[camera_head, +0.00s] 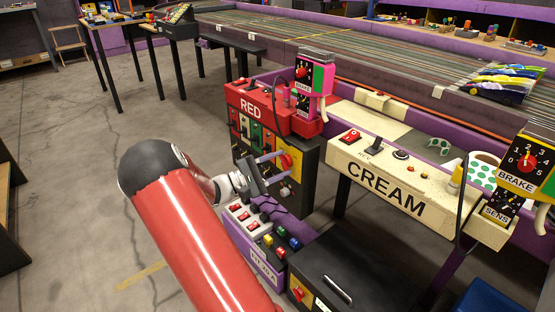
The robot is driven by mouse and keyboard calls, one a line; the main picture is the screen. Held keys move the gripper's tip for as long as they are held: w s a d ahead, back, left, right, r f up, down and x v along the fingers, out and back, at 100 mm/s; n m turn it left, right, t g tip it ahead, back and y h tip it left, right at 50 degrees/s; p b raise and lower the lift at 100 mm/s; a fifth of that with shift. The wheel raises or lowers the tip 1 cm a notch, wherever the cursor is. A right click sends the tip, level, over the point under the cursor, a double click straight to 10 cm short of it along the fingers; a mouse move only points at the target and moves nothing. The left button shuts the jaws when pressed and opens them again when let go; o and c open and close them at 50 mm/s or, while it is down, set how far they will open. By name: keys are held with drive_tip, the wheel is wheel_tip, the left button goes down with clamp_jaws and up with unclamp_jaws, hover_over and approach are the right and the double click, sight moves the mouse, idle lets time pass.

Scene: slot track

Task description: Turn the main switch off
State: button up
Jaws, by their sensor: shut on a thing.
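The main switch looks to be a red rotary knob (286,161) on a yellow plate (296,168), on the side of a dark cabinet (310,170) at the picture's middle. My gripper (287,163) reaches it from the left. Its two fingers lie on either side of the knob, one above and one below, and are shut on it. My red arm comes up from the bottom and hides part of the floor. The knob is small here, and I cannot read its position or any marking beside it.
Below the gripper stands a purple-sided box (234,238) with red rocker switches and coloured buttons. A red "RED" panel (262,104) sits above left, with a pink and green controller (315,78). A "CREAM" panel (400,180) is to the right. Open floor (60,200) lies left.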

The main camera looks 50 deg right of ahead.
drive_tip(key=shift+n+t+h+p, duration=0.35)
drive_tip(key=shift+n+p, duration=0.2)
drive_tip(key=shift+n, duration=0.85)
drive_tip(key=o, duration=1)
drive_tip(key=v, duration=0.8)
drive_tip(key=shift+f, duration=0.1)
drive_tip(key=shift+s, duration=0.1)
